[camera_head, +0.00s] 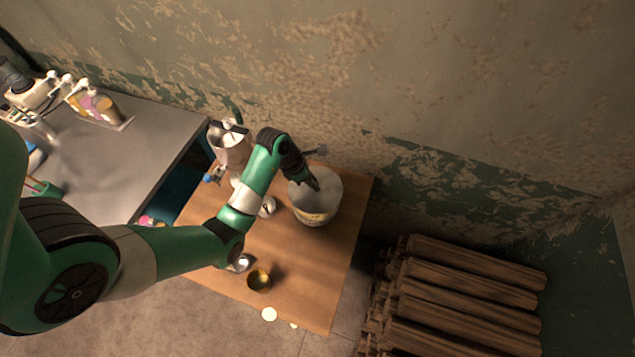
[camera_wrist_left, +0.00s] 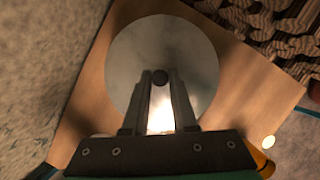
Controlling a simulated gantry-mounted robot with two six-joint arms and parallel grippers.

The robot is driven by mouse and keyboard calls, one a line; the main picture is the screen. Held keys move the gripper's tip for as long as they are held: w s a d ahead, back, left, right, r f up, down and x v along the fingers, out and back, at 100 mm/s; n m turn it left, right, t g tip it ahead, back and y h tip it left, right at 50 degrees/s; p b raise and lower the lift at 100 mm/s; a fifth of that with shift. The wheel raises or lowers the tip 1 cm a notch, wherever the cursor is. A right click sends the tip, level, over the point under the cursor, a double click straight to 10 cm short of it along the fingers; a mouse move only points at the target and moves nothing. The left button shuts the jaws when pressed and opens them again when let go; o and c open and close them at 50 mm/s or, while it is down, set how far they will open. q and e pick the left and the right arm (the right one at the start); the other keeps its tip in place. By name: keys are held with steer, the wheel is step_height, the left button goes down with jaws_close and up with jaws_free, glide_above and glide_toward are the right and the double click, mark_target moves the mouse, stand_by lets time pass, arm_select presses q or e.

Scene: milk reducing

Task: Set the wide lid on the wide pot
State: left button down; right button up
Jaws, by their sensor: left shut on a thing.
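The wide lid, a grey metal disc (camera_wrist_left: 190,50), fills the middle of the left wrist view. In the head view it shows as a pale round top (camera_head: 326,182) over the wide pot (camera_head: 316,218). The pot is pale with a yellowish band and stands at the back right of the wooden table. My left gripper (camera_head: 314,184) is above the lid and shut on its dark knob (camera_wrist_left: 160,76); its fingers also show in the left wrist view (camera_wrist_left: 160,88). I cannot tell whether the lid touches the rim or hovers just above it. My right gripper is out of view.
A metal vessel (camera_head: 232,150) stands on the wooden table (camera_head: 315,285) behind my left arm. A small brass bowl (camera_head: 259,280) sits near its front. A metal counter (camera_head: 120,165) is at left. Stacked logs (camera_head: 465,295) lie at right. The table's front right is clear.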

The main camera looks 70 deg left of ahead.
mark_target(313, 192)
arm_select(q)
steer(key=shift+f+b, duration=3.05)
steer(key=shift+f, duration=0.05)
steer(key=shift+f, duration=0.1)
steer(key=c, duration=0.6)
jaws_free()
steer(key=o, duration=0.5)
steer(key=shift+c, duration=0.2)
